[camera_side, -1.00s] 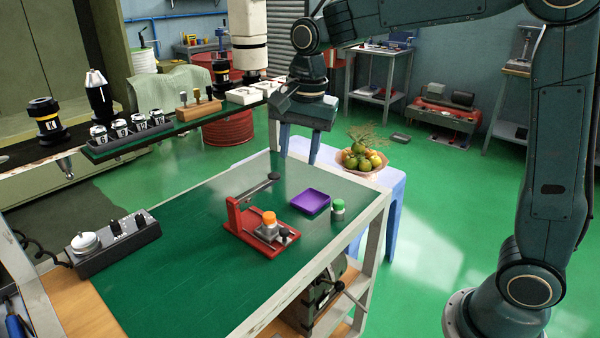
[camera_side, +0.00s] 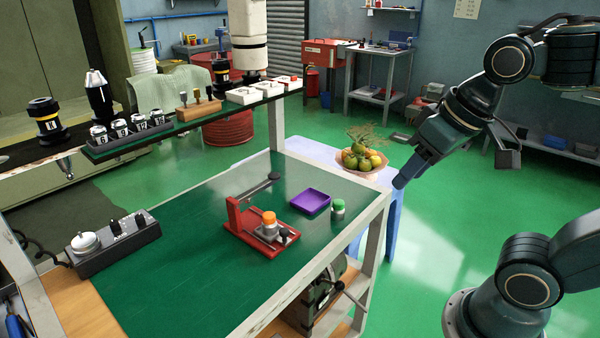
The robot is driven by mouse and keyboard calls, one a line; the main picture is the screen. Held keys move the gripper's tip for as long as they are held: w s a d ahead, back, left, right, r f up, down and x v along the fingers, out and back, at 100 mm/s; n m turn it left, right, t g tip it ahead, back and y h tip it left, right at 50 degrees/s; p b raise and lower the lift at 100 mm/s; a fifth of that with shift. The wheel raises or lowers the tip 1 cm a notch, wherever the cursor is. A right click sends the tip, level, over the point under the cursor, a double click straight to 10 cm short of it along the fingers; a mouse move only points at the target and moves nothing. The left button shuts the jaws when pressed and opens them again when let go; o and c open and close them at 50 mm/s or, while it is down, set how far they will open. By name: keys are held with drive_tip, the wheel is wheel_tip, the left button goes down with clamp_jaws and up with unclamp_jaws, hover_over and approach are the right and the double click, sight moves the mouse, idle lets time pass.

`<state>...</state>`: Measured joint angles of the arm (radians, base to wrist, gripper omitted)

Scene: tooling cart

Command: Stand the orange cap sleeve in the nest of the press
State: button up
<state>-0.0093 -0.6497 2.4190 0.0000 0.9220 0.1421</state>
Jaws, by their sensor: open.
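The orange cap sleeve (camera_side: 269,217) stands upright in the grey nest (camera_side: 267,231) of the red press (camera_side: 234,219). The press lever, with a dark knob (camera_side: 274,176), is raised over the green mat. My gripper (camera_side: 400,183) is open and well away to the right of the press, past the cart's right edge. Nothing shows between its fingers, though they are seen nearly edge-on.
A purple tray (camera_side: 311,202) and a green-capped piece (camera_side: 338,209) sit right of the press. A grey control box (camera_side: 115,243) is at the left. A shelf (camera_side: 190,124) overhangs the back edge. A fruit bowl (camera_side: 362,165) stands beyond the cart.

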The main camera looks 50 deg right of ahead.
drive_tip(key=shift+s+d+f+n, duration=0.1)
drive_tip(key=shift+s+f+n, duration=0.25)
drive_tip(key=shift+s, duration=0.25)
drive_tip(key=shift+s+f+n, duration=0.25)
drive_tip(key=shift+s+n, duration=0.2)
drive_tip(key=shift+s, duration=0.1)
